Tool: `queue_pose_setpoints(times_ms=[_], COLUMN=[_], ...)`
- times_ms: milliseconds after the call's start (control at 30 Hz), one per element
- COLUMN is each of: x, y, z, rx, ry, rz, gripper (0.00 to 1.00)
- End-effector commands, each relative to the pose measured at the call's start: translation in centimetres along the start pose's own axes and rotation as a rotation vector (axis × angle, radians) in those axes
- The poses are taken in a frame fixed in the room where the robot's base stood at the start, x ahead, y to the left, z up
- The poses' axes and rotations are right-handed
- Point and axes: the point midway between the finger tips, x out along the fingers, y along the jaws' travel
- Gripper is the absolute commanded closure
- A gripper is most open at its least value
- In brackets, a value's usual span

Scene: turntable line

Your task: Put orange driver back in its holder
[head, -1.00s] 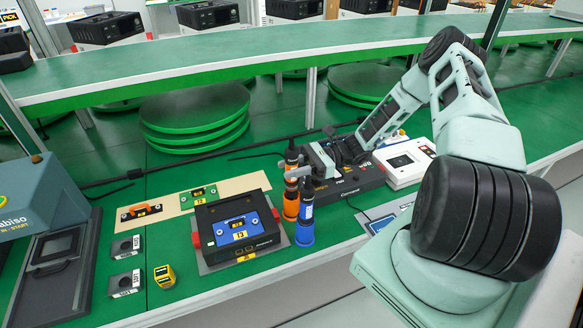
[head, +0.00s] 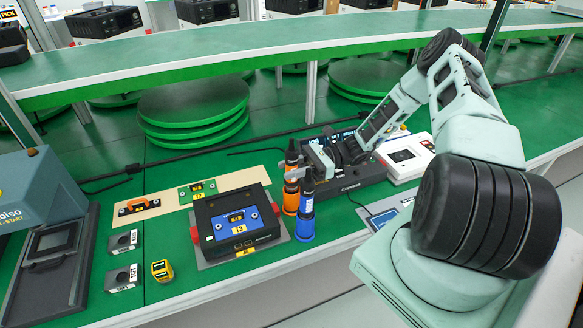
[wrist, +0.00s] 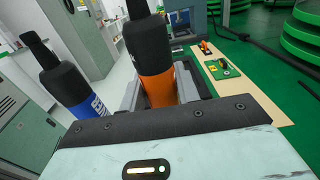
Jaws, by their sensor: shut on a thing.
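The orange driver (head: 291,157), with a black top and an orange body, stands upright at its orange holder (head: 291,203). My gripper (head: 296,172) is shut on it from the right side. In the wrist view the driver (wrist: 157,87) stands between the two grey fingers (wrist: 158,92). Its lower end is hidden, so I cannot tell how deep it sits in the holder. The blue driver (head: 307,184) stands upright in its blue holder (head: 305,226), just in front and close to my gripper. It also shows at the left of the wrist view (wrist: 72,88).
A black device (head: 238,240) marked 13 is left of the holders. A black box (head: 356,177) and a white device (head: 405,157) lie to the right, under and behind my arm. Small grey blocks (head: 124,278) and a yellow item (head: 162,271) are at the left front.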

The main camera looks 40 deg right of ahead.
Motion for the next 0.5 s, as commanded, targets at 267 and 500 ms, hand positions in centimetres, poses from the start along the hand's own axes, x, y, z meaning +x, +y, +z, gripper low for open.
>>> queue_pose_setpoints(times_ms=[267, 500], x=[0.0, 0.0], y=[0.0, 0.0], z=[-0.8, -1.5], rx=[-0.001, 0.0], ry=[-0.002, -0.002], rz=[0.001, 0.001], gripper=[0.96, 0.96])
